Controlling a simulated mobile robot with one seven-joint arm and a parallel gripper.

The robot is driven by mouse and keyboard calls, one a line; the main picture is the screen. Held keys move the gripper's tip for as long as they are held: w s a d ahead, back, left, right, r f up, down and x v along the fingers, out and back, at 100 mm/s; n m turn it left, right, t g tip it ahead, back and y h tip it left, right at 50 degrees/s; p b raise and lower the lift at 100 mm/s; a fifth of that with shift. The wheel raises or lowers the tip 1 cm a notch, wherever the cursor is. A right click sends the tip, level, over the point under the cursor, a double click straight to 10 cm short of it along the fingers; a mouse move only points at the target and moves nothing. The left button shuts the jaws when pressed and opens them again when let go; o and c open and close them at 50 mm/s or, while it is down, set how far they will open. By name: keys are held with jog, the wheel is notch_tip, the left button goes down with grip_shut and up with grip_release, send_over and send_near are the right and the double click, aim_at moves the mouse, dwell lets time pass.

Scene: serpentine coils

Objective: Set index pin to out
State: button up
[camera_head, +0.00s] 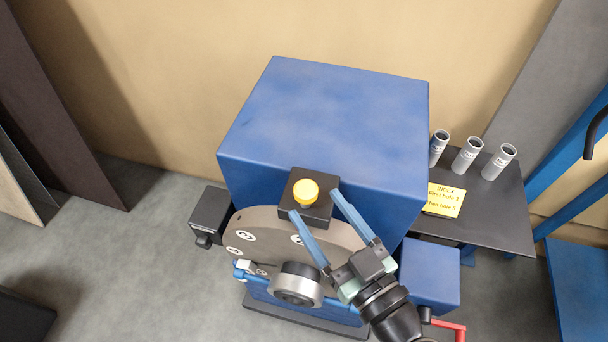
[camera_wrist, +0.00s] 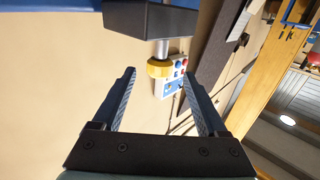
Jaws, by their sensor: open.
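The index pin shows as a yellow knob (camera_head: 305,191) on a black block (camera_head: 319,210) at the front top of the blue housing, above the grey numbered disc (camera_head: 262,232). In the wrist view the yellow knob (camera_wrist: 160,68) sits on a short silver shaft (camera_wrist: 161,48) coming out of the black block (camera_wrist: 150,18). My gripper (camera_head: 314,203) is open, its two blue fingers pointing at the block. In the wrist view the knob appears between the fingertips of my gripper (camera_wrist: 158,74). I see no contact, and I cannot tell how deep the knob lies between them.
The blue housing (camera_head: 325,115) stands behind the disc. A silver round hub (camera_head: 297,285) juts out below my fingers. At right, a dark shelf (camera_head: 500,215) holds three grey tubes (camera_head: 467,155) and a yellow sign (camera_head: 445,200). A red handle (camera_head: 450,326) is at lower right.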

aim_at(312, 198)
jog(key=x, duration=0.2)
jog(key=p+x, duration=0.1)
jog(key=shift+w+a+r, duration=0.15)
jog(key=shift+w+r, duration=0.1)
jog(key=shift+w, duration=0.1)
jog(key=shift+w+a+f+p, duration=0.25)
jog(key=shift+w+a+p, duration=0.1)
jog(key=shift+w, duration=0.25)
jog(key=shift+s, duration=0.1)
jog(key=shift+c, duration=0.9)
grip_shut()
